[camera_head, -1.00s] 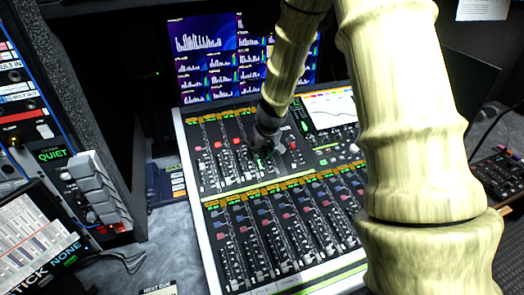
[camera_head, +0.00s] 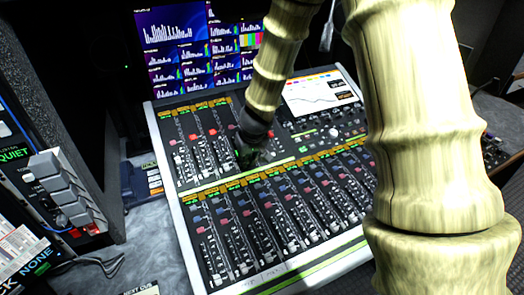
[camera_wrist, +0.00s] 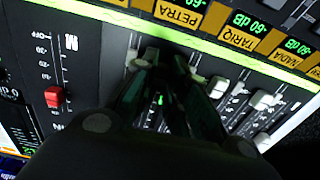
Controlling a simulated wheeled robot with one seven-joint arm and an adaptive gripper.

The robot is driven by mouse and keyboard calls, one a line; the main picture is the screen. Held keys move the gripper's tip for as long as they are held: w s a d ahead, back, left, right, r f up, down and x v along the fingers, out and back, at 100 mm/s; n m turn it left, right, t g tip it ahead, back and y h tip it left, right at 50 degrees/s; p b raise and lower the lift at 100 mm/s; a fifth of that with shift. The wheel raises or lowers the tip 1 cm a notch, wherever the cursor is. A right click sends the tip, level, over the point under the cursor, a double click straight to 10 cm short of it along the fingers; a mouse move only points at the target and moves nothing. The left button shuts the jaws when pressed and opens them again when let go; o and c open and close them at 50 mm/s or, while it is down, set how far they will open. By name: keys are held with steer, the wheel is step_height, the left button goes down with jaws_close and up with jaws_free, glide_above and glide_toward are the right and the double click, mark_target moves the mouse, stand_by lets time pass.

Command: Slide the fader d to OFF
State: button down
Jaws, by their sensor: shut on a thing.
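The mixing console (camera_head: 165,190) shows in the head view, with an upper bank of vertical faders. My gripper (camera_head: 247,157) is down at the right part of that bank. In the wrist view my dark gripper (camera_wrist: 160,68) is shut on a fader cap, which its fingers mostly hide. I cannot read a letter d. White fader caps (camera_wrist: 217,87) stand to the right of the fingers. A red-capped fader (camera_wrist: 54,97) to their left has a scale with OFF at the end near the green strip.
A lower bank of faders (camera_head: 245,225) lies in front of the upper one. A green strip (camera_wrist: 200,45) and orange name labels (camera_wrist: 182,14) run beyond the fingertips in the wrist view. Monitors (camera_head: 175,35) stand behind the console. A rack (camera_head: 70,190) is at the left.

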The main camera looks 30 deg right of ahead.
steer(key=shift+s+f, duration=0.2)
steer(key=shift+s, duration=0.15)
steer(key=c, duration=1.4)
jaws_free()
steer(key=shift+s, duration=0.1)
steer(key=shift+c, duration=0.2)
steer(key=shift+r, duration=0.15)
steer(key=v, duration=1.1)
steer(key=shift+r, duration=0.35)
steer(key=shift+s, duration=0.15)
steer(key=shift+s+f, duration=0.1)
